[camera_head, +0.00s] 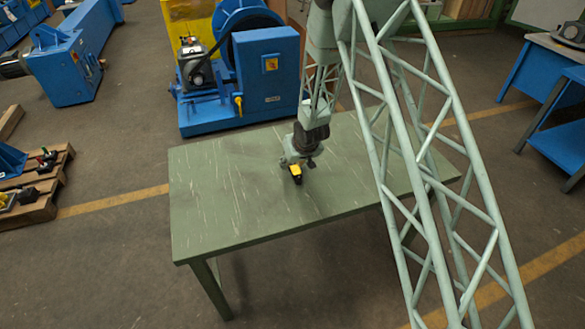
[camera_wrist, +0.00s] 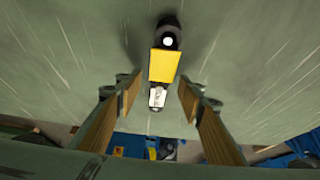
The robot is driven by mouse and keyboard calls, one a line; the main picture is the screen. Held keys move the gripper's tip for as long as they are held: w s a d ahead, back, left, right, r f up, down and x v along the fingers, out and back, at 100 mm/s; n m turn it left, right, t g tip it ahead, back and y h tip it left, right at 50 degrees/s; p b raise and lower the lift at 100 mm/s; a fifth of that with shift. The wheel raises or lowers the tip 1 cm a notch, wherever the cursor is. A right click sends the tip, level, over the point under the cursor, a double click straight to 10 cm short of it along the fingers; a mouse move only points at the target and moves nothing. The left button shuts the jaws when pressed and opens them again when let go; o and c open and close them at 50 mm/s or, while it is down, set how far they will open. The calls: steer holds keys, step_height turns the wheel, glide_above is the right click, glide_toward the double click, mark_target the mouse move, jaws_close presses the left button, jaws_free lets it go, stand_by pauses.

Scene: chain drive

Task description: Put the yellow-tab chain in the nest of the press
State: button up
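A small piece with a yellow tab (camera_head: 296,170) and a dark end lies on the green table, just at my gripper (camera_head: 301,160). In the wrist view the yellow tab (camera_wrist: 164,65) sits between a black end with a white round spot (camera_wrist: 168,36) and a silvery end (camera_wrist: 157,97). My gripper (camera_wrist: 160,94) is open. Its two wood-coloured fingers stand left and right of the silvery end, with a gap on each side. I cannot tell whether the fingertips are level with the piece. I cannot make out a press nest for certain.
The green table (camera_head: 225,215) is otherwise bare. A blue machine (camera_head: 268,75) with a drum stands behind it. A wooden pallet (camera_head: 45,198) with small parts lies at the left. Blue benches (camera_head: 530,75) stand at the right. My lattice arm hides the table's right part.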

mark_target(293, 165)
steer(key=shift+c, duration=0.4)
jaws_close()
stand_by(0.4)
steer(key=shift+w+r, duration=0.1)
steer(key=shift+r, duration=0.05)
steer(key=shift+r, duration=1.5)
steer(key=s+d, duration=0.1)
steer(key=s, duration=0.4)
steer(key=s+d+r+b, duration=0.1)
steer(key=s+d, duration=0.1)
steer(key=s, duration=0.3)
steer(key=s+d, duration=0.2)
steer(key=s, duration=0.3)
steer(key=shift+d+r, duration=0.15)
steer(key=shift+r, duration=0.15)
steer(key=shift+s, duration=0.1)
